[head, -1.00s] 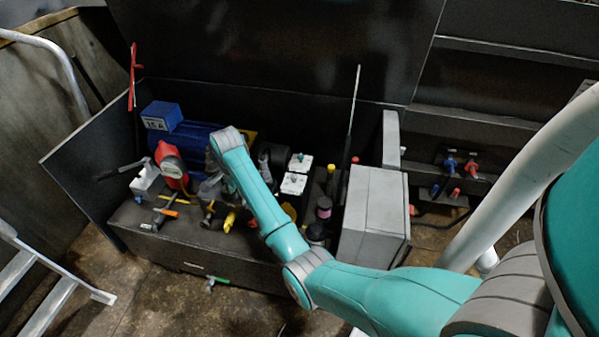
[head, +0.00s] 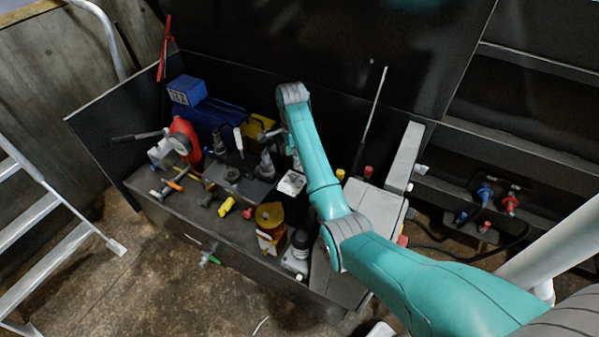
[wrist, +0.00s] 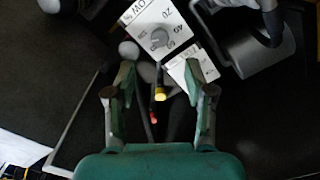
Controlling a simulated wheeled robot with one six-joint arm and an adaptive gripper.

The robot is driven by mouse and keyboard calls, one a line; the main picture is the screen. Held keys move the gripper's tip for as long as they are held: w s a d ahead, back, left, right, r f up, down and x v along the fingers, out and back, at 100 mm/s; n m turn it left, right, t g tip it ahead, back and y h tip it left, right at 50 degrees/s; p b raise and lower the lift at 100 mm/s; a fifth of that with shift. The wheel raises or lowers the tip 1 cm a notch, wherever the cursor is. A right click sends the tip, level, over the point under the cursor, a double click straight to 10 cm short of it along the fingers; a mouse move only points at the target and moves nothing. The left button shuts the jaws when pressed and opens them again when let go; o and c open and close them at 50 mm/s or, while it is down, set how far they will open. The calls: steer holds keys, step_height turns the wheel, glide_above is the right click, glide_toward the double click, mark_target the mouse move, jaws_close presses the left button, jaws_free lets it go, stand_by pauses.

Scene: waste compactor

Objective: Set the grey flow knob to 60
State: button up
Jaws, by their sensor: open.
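The grey flow knob (wrist: 159,38) sits on a white dial plate (wrist: 148,17) at the top of the wrist view. Numbers 20, 40 and 60 are printed beside it, but I cannot read its pointer setting. My gripper (wrist: 167,80) is open and empty, its fingers apart, with the knob beyond the fingertips. A second white plate (wrist: 203,62) lies right of the flow plate, with its own control partly hidden. In the head view, a white plate (head: 291,183) shows beside my arm, which hides the gripper; I cannot tell which plate this is.
A grey cabinet (head: 338,285) and a thin upright rod (head: 372,120) are to the right.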

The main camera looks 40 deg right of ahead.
mark_target(293, 175)
step_height(293, 175, down, 9)
steer(key=shift+f, duration=0.1)
stand_by(0.3)
jaws_close()
